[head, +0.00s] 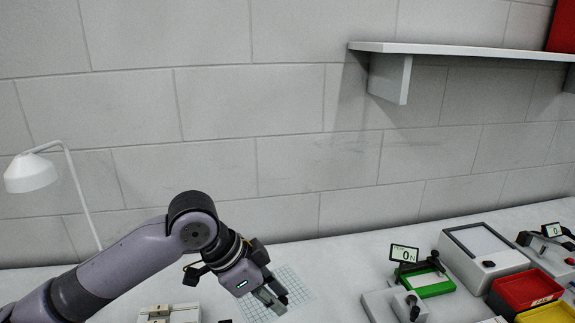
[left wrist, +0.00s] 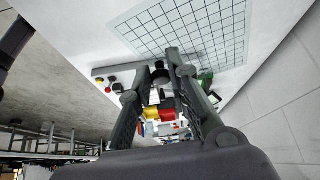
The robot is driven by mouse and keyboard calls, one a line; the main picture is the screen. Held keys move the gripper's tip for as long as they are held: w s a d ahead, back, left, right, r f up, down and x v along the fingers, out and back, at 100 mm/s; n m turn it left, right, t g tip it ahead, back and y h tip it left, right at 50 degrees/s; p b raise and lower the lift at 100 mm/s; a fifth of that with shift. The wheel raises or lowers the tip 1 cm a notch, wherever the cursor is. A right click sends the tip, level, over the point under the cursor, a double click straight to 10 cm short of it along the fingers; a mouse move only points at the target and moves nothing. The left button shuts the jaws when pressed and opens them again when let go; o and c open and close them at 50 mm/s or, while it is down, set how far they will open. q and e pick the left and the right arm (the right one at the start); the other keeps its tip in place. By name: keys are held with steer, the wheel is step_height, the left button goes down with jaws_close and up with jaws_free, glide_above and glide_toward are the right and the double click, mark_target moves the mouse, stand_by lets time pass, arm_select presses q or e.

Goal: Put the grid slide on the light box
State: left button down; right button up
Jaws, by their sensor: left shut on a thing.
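The grid slide (head: 291,280) is a pale sheet with fine dark grid lines, low over the white bench at the bottom centre. In the left wrist view the grid slide (left wrist: 190,30) fills the upper middle. My left gripper (head: 272,296) is shut at the slide; its fingertips (left wrist: 161,68) meet around a small dark part at the slide's edge. The exact contact is hard to see. The light box (head: 507,263), a white box with a pale dark-edged panel on top, stands at the right with its panel bare. My right gripper is not in view.
Left of the light box stands a device with a green tray (head: 432,287) and a small display (head: 404,254). Red (head: 527,290) and yellow bins are in front at the right. A white lamp (head: 32,174) is at the left. A wall shelf (head: 450,49) hangs above.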

arm_select(q)
steer(key=s+a+f+n+t+y, duration=0.1)
steer(key=a+f+n+t+y, duration=0.1)
steer(key=a+n, duration=0.5)
steer(key=s+a+f+n+t+y, duration=0.2)
steer(key=a+n+y, duration=0.1)
steer(key=a+n, duration=0.4)
steer(key=shift+s+a+f+n+y, duration=0.2)
steer(key=shift+a+f+n+y, duration=0.15)
steer(key=shift+a, duration=0.75)
steer(key=shift+a+r, duration=0.1)
steer(key=shift+r, duration=0.05)
